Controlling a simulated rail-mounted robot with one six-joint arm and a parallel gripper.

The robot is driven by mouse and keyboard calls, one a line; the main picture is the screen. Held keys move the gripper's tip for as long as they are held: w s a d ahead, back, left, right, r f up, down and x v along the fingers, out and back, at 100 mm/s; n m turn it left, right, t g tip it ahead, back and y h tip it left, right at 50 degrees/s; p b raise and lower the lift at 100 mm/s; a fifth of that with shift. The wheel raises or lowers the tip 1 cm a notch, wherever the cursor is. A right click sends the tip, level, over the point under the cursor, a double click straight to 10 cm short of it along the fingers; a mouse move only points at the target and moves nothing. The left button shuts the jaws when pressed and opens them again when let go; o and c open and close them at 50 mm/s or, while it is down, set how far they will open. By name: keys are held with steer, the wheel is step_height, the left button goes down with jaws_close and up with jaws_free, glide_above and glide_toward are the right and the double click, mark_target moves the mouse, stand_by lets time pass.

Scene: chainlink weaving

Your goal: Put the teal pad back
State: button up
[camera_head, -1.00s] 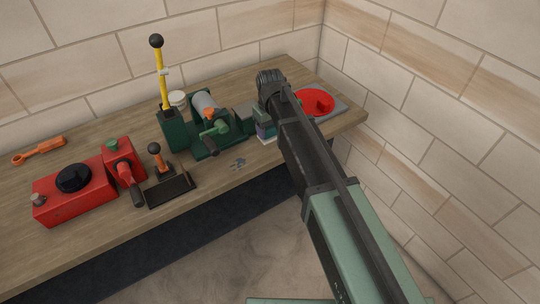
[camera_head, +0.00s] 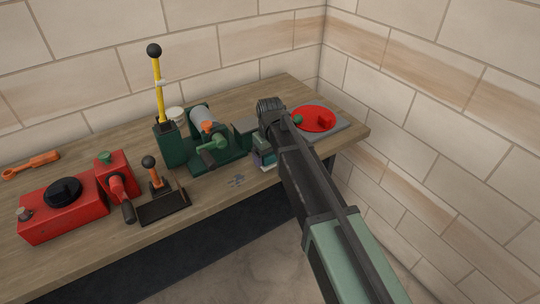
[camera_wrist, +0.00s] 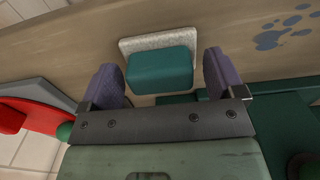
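The teal pad (camera_wrist: 160,70) is a rounded block in the wrist view. It shows against a pale speckled square plate (camera_wrist: 130,45) on the bench; whether it rests on the plate or sits just above it, I cannot tell. My gripper (camera_wrist: 165,78) is open, with one purple finger at each side of the pad. A small gap shows at the right finger; the left finger looks very close to the pad's edge. In the head view my gripper (camera_head: 264,157) is low over the bench's front edge, and the arm hides most of the pad.
A red round dish (camera_head: 316,117) with a green knob is right of my gripper. A green machine with a crank (camera_head: 208,145) stands close on the left. Farther left are a yellow lever (camera_head: 158,85), an orange-handled lever (camera_head: 155,172) and a red box (camera_head: 62,212). Walls bound the bench behind and right.

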step_height(320, 180, up, 11)
steer(key=p, duration=1.1)
steer(key=s+d+m, duration=0.6)
steer(key=s+d, duration=1.3)
steer(key=s, duration=0.1)
steer(key=shift+s+d+f+m, duration=0.15)
steer(key=shift+s+f+m, duration=0.1)
steer(key=shift+m, duration=0.15)
